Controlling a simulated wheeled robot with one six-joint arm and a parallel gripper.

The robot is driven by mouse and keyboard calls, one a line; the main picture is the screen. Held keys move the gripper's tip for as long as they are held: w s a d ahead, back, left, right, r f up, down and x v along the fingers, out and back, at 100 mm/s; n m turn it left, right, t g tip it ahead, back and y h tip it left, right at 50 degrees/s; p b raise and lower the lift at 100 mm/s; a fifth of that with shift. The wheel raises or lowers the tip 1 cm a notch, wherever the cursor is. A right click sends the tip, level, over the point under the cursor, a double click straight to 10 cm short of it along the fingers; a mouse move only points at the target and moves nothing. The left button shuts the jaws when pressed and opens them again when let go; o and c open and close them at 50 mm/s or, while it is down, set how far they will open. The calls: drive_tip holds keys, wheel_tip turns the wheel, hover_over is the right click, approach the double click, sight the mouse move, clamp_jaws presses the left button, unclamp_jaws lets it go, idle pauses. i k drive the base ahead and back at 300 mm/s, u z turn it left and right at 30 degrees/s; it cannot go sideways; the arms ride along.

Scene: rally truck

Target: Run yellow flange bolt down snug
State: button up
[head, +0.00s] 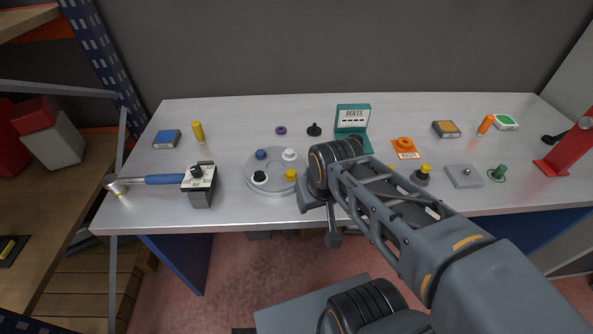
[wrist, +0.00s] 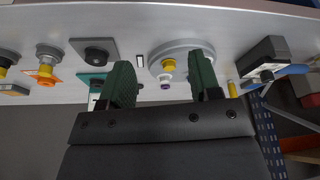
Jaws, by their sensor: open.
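The grey round flange plate (head: 277,189) lies flat on the bench. The yellow flange bolt (head: 290,175) stands at its near right, with a blue bolt (head: 261,154), a white bolt (head: 289,154) and a black bolt (head: 260,176) around it. In the wrist view the yellow bolt (wrist: 168,64) shows between the fingers, beyond their tips. My gripper (wrist: 160,60) has two green fingers spread wide apart with nothing between them. In the head view my arm hides much of the gripper, just right of the plate. The bolt's threads are not visible.
A blue-handled torque wrench (head: 163,180) lies left by a dial box (head: 199,180). A teal BOLTS stand (head: 352,115) and an orange holder (head: 404,145) stand behind my arm. A yellow cylinder (head: 198,132) stands back left.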

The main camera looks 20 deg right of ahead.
sight(291, 175)
drive_tip(key=u, duration=0.05)
drive_tip(key=k, duration=1.2)
drive_tip(key=u, duration=0.55)
drive_tip(key=i, duration=1.4)
drive_tip(key=z, duration=0.7)
